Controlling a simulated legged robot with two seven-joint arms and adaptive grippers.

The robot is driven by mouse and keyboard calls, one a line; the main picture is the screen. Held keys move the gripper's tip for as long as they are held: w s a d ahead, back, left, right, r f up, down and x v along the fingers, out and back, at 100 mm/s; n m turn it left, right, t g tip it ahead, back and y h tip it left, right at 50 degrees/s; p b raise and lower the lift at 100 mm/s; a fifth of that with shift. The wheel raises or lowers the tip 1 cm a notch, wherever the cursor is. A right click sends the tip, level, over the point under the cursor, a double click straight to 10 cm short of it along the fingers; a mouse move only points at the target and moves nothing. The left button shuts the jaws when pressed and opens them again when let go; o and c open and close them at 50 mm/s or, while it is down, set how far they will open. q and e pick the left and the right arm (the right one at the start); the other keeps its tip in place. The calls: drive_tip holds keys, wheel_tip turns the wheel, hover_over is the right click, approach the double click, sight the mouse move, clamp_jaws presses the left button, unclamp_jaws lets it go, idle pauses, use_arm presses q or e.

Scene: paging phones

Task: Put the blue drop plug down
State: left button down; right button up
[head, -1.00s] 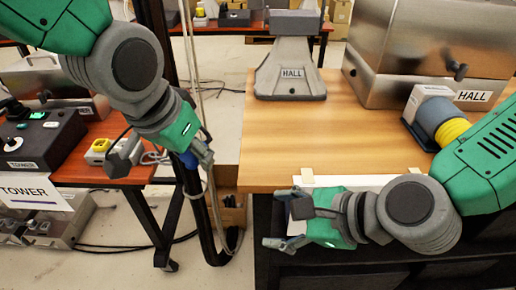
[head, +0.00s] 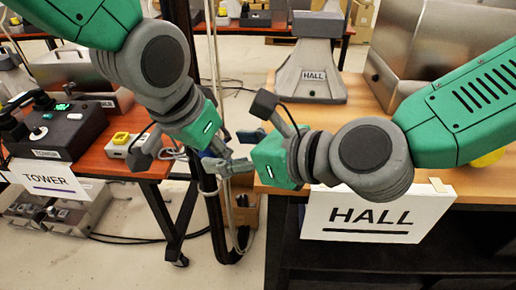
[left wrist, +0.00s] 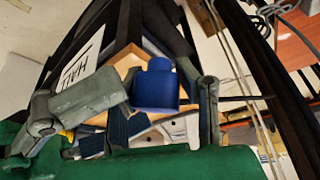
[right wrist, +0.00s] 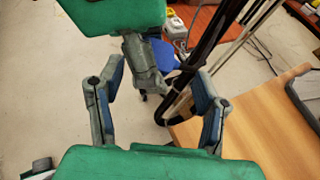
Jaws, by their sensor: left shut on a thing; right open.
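The blue drop plug (left wrist: 153,90) is between the fingers of my left gripper, with a rounded knob on top. In the head view my left gripper (head: 215,150) is shut on it in the gap between the two tables, and the plug is mostly hidden there. The plug also shows as a blue patch in the right wrist view (right wrist: 163,54), just beyond my right fingertips. My right gripper (head: 241,153) is open and empty, pointing left at the left gripper. The two grippers are very close; I cannot tell if they touch.
The wooden table (head: 360,118) bears a grey HALL stand (head: 312,70) and a metal box (head: 430,50). A white HALL sign (head: 375,218) fronts it. The red-brown table (head: 95,155) bears a dark TOWER box (head: 60,130). A black post and cables stand between the tables.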

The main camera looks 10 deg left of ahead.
drive_tip(key=shift+x, duration=1.65)
use_arm(q)
drive_tip(key=shift+s, duration=0.1)
use_arm(e)
drive_tip(key=shift+w+d, duration=0.1)
drive_tip(key=c, duration=1.3)
use_arm(q)
drive_tip(key=c, duration=1.1)
unclamp_jaws()
use_arm(e)
drive_tip(key=shift+c, duration=0.2)
